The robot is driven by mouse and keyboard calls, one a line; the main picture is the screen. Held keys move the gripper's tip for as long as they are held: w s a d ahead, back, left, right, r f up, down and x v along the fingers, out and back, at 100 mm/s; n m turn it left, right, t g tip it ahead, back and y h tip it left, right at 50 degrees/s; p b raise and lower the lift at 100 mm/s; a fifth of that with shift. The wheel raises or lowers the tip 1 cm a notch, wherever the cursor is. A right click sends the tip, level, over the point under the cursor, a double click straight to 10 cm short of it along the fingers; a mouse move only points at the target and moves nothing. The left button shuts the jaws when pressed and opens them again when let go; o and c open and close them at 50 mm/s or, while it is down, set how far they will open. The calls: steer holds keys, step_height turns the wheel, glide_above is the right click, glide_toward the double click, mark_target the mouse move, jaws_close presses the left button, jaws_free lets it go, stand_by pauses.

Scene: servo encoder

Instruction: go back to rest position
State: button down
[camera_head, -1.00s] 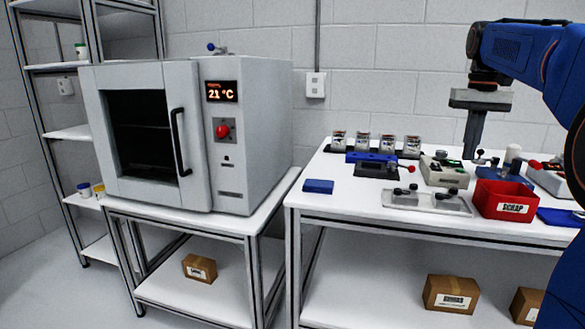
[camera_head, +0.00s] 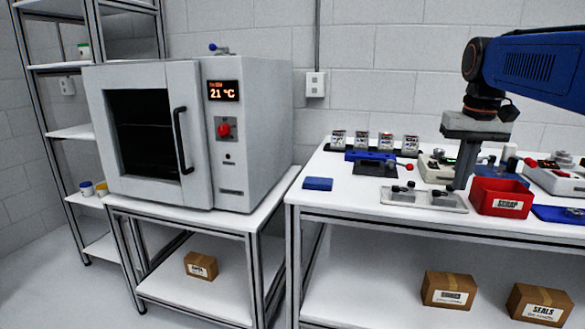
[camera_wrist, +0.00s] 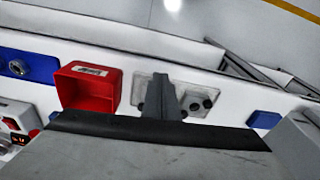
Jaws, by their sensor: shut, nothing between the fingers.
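My gripper (camera_head: 463,186) hangs downward from my blue arm above the right-hand workbench (camera_head: 420,221). Its fingers are together with nothing between them. In the head view the fingertips appear just left of the red scrap bin (camera_head: 500,197) and behind the grey fixture plate with black knobs (camera_head: 423,198). In the wrist view the closed fingers (camera_wrist: 163,97) show over the same plate (camera_wrist: 199,103), with the red bin (camera_wrist: 90,88) to their left. I cannot tell how far above the bench the tips are.
A blue block (camera_head: 318,184) lies at the front left. An oven (camera_head: 187,135) reading 21 °C stands on the left table. Boxes (camera_head: 448,291) lie on the lower shelf.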

steer(key=s+a+f+n+t, duration=0.1)
steer(key=s+a+f, duration=0.3)
steer(key=s+f, duration=0.7)
steer(key=s+a+f+n+t, duration=0.1)
steer(key=s+a+f, duration=0.4)
steer(key=s+f, duration=0.6)
steer(key=shift+a+f+t, duration=0.2)
steer(key=shift+f+t, duration=0.5)
steer(key=shift+f, duration=0.1)
steer(key=shift+s, duration=0.1)
